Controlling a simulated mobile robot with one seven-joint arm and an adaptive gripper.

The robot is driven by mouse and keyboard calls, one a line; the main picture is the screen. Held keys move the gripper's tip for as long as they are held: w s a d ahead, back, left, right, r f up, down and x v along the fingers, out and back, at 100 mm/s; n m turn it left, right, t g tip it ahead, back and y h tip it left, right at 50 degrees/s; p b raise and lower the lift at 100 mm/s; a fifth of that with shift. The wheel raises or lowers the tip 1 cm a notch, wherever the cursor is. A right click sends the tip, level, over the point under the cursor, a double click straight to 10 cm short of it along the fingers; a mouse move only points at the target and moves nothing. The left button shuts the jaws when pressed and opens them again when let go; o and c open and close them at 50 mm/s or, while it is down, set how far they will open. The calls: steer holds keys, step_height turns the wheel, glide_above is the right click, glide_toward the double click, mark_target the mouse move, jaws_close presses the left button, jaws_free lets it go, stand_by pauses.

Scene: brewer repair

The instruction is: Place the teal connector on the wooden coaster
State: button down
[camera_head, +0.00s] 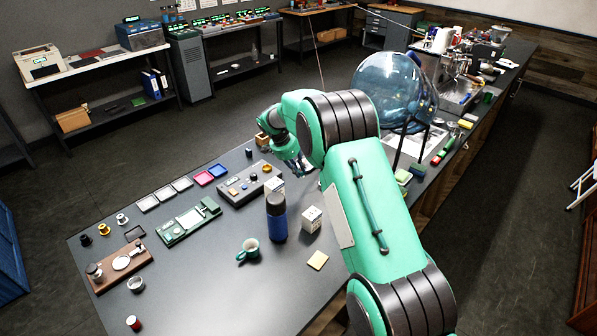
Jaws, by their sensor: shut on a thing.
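The control panel (247,186) lies left of the gripper. A glass globe (395,88) stands behind my arm. The table's near middle is clear.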

steer(key=s+d+r+n+b, duration=0.1)
steer(key=s+b, duration=0.1)
steer(key=s, duration=1)
steer(key=s+d+r+b, duration=0.1)
steer(key=s+r, duration=0.1)
steer(key=s, duration=1.1)
steer(key=s+d+f+b, duration=0.1)
steer(key=s+d+f, duration=0.1)
steer(key=s, duration=0.6)
steer(key=s+d+f+n, duration=0.1)
steer(key=s+d+f, duration=0.1)
steer(key=s, duration=0.6)
steer(key=s+d+f+b, duration=0.1)
steer(key=s+d+f, duration=0.1)
steer(key=s, duration=0.6)
steer(key=shift+s+d+f+n+t+y+b, duration=0.2)
steer(key=shift+d+f+n+t+y+b, duration=0.15)
steer(key=shift+f, duration=0.2)
steer(key=shift+w, duration=0.15)
glide_above(318, 257)
steer(key=s+a, duration=0.1)
steer(key=shift+f, duration=0.75)
steer(key=shift+s, duration=0.1)
steer(key=shift+f, duration=1.75)
